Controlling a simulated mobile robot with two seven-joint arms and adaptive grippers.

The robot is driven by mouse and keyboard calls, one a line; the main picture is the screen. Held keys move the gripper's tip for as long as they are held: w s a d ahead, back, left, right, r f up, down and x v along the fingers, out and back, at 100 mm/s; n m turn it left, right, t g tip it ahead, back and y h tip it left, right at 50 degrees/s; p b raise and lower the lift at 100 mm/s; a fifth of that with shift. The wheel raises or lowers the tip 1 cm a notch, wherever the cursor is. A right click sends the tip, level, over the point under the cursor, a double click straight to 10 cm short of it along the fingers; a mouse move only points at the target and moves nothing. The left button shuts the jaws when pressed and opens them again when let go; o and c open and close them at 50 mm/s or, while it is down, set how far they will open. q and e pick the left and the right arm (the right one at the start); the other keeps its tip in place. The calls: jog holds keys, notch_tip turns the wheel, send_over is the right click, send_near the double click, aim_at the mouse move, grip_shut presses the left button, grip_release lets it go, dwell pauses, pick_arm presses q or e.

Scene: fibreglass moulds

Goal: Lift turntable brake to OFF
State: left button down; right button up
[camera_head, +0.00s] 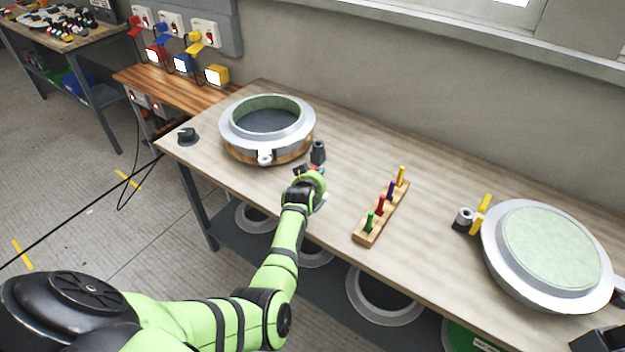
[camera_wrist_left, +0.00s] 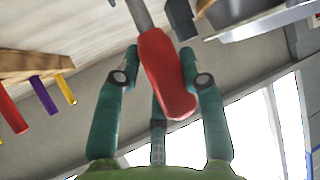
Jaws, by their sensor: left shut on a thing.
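The turntable brake shows as a red handle (camera_wrist_left: 167,78) on a grey shaft (camera_wrist_left: 140,14) in the left wrist view. My left gripper (camera_wrist_left: 161,58) has its fingers closed around the handle. In the head view my left gripper (camera_head: 312,178) is low over the table's front edge, just in front of the round mould (camera_head: 233,143) on its turntable. There the gripper hides most of the brake, and its OFF position cannot be made out. My right gripper cannot be identified in either view.
A wooden rack (camera_head: 362,238) with several coloured pegs stands right of my left gripper. A dark cylinder (camera_head: 318,152) stands close behind it. A second round mould (camera_head: 501,271) sits at the right, and a black knob (camera_head: 187,136) is at the table's left end.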

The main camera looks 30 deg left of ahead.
pick_arm(q)
jog(key=shift+r, duration=0.15)
jog(key=c, duration=0.7)
grip_release()
jog(key=shift+w, duration=0.2)
jog(key=shift+s, duration=0.2)
jog(key=v, duration=0.7)
jog(key=shift+d, duration=0.1)
